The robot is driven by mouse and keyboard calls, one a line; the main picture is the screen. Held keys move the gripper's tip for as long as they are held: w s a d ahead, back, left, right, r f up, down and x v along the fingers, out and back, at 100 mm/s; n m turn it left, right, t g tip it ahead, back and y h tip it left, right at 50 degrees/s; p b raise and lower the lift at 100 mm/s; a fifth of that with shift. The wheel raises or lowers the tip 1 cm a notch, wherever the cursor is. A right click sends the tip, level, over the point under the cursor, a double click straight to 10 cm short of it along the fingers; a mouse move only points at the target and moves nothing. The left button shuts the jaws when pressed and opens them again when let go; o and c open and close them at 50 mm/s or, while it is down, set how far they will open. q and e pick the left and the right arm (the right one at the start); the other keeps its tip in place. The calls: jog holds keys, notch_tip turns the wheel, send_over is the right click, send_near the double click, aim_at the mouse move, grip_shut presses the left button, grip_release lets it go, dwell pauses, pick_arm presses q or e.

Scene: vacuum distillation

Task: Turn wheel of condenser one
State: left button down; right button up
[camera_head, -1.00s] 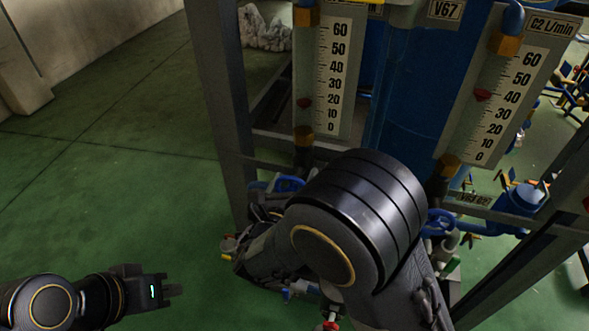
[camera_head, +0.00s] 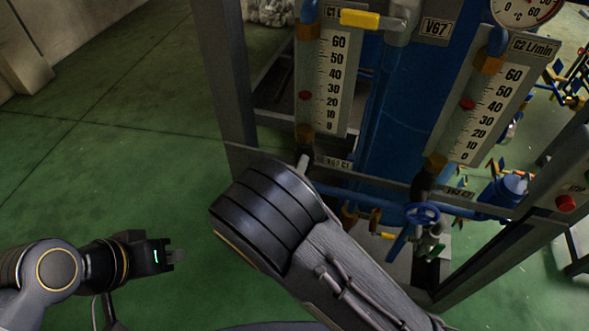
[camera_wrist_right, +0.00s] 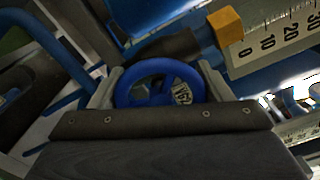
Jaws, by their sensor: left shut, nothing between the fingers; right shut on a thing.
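The blue wheel (camera_wrist_right: 150,88) fills the middle of the right wrist view. My right gripper (camera_wrist_right: 158,82) has its two grey fingers at the wheel's left and right sides, shut on it. In the head view this wheel is hidden behind my right arm, near the C1 valve label (camera_head: 332,162). The C1 flow gauge (camera_head: 333,82) stands above it, with a red float (camera_head: 305,95) in its tube. My left gripper (camera_head: 175,257) is shut and empty, over the green floor at lower left.
A second blue wheel (camera_head: 423,213) sits to the right under the C2 gauge (camera_head: 497,105). A yellow-handled valve (camera_head: 360,19) is at the top. Grey frame posts (camera_head: 225,75) stand around the rig. The floor (camera_head: 110,150) at left is clear.

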dwell(0.3)
jog(key=o, duration=1)
jog(key=shift+b+v, duration=0.75)
jog(key=shift+v, duration=3.2)
